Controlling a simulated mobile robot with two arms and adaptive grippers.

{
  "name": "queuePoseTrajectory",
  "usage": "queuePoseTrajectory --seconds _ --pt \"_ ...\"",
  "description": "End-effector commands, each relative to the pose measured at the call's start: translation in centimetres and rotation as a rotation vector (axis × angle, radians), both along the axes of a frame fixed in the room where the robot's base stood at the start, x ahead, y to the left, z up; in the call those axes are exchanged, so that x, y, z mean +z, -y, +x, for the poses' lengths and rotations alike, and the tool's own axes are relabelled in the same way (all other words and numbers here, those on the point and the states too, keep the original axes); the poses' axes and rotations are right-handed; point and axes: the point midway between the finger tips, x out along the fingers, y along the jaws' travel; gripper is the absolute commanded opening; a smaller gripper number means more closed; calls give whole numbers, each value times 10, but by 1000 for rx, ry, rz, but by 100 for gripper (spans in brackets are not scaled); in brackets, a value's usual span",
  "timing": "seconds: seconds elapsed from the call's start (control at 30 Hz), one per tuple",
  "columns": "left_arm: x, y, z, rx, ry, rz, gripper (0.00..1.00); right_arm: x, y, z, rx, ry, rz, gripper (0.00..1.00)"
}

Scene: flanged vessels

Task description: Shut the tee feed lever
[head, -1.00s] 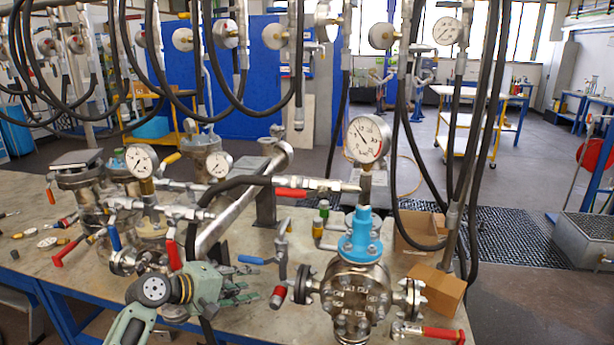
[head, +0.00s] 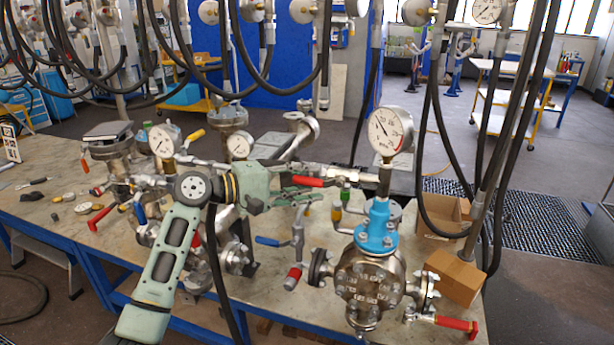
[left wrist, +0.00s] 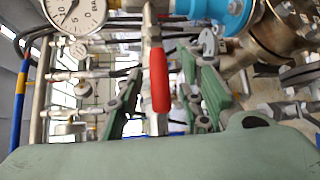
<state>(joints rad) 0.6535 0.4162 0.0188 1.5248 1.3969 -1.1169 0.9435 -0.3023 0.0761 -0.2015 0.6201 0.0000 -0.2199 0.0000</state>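A red lever (head: 308,181) sits on the horizontal pipe run that meets the post under the large gauge (head: 390,130); it looks to be the tee feed lever, and it lies roughly along the pipe. My left gripper (head: 293,195) is just left of and below the lever in the head view. In the left wrist view the red lever (left wrist: 159,78) shows between the two spread green fingers (left wrist: 165,100), which are open. I cannot tell whether either finger touches it. My right gripper is in neither current view.
A blue-flanged steel vessel (head: 370,275) stands right of the gripper. A blue lever (head: 270,241) and a red-capped valve (head: 294,272) are below it. Black hoses (head: 515,120) hang from above. A cardboard box (head: 456,278) sits at the bench's right end.

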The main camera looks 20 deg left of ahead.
Motion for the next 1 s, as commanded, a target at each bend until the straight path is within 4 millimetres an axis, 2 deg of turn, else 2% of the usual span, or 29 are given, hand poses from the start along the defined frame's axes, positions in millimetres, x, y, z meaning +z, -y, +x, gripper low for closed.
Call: queuePoseTrajectory --seconds 0.33,0.7,1.0 --pt "-1 3 3 1 1 2 34 1 3 0 1 1 -3 40" --pt "-1 3 3 1 0 2 1 2 5 2 0 1 -6 40" --pt "-1 3 3 2 0 2 0 2 5 2 -1 2 -7 40"
